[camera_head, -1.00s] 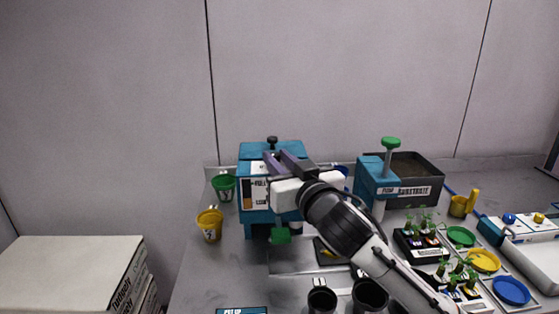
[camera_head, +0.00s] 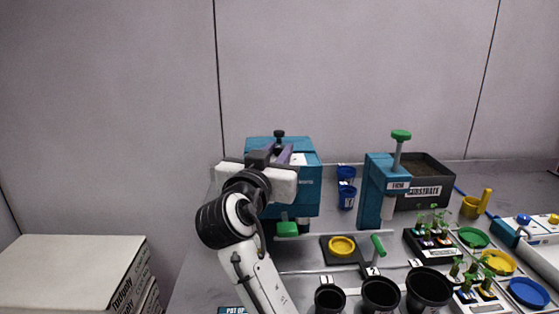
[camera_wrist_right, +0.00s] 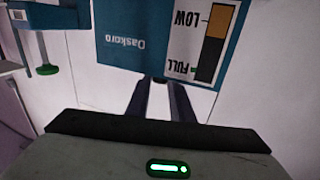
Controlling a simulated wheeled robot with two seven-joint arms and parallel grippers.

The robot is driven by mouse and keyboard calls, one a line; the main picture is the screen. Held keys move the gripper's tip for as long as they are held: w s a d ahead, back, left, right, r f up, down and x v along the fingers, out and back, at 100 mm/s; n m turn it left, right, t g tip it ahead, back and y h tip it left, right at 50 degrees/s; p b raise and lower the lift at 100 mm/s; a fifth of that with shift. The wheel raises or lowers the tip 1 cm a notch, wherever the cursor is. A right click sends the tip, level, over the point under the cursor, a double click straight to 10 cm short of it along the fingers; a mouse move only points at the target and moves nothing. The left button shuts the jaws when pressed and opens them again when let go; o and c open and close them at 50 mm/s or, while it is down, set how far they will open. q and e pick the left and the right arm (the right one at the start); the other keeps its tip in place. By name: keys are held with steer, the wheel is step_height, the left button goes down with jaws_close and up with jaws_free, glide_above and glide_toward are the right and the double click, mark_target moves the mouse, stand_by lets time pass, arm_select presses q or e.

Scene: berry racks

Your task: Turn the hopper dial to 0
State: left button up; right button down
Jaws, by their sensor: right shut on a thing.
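The hopper (camera_head: 308,190) is a blue box on the bench near the back wall, with a green part (camera_head: 287,229) under it. A small black knob (camera_head: 279,134) stands on its top; I take it as the dial, and no numbers on it can be read. My right gripper (camera_head: 284,148) reaches it from the front, its purple-grey fingers shut on the knob. In the right wrist view the fingers (camera_wrist_right: 160,88) close at the hopper's edge, with a dark bit between their tips. The upside-down FULL/LOW gauge (camera_wrist_right: 200,45) shows there. My left gripper is out of view.
A blue press (camera_head: 376,190) with a green-topped rod and a substrate bin (camera_head: 425,192) stand to the right. Black pots (camera_head: 380,294), a yellow dish (camera_head: 342,246) and seedling trays (camera_head: 432,243) fill the front right. A white box (camera_head: 70,270) stands left.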

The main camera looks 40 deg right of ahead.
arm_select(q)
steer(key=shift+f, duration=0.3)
arm_select(e)
steer(key=shift+w+m+g, duration=0.1)
steer(key=shift+m+g, duration=0.2)
steer(key=c, duration=1.6)
jaws_free()
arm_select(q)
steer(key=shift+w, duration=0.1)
arm_select(e)
steer(key=shift+o, duration=0.2)
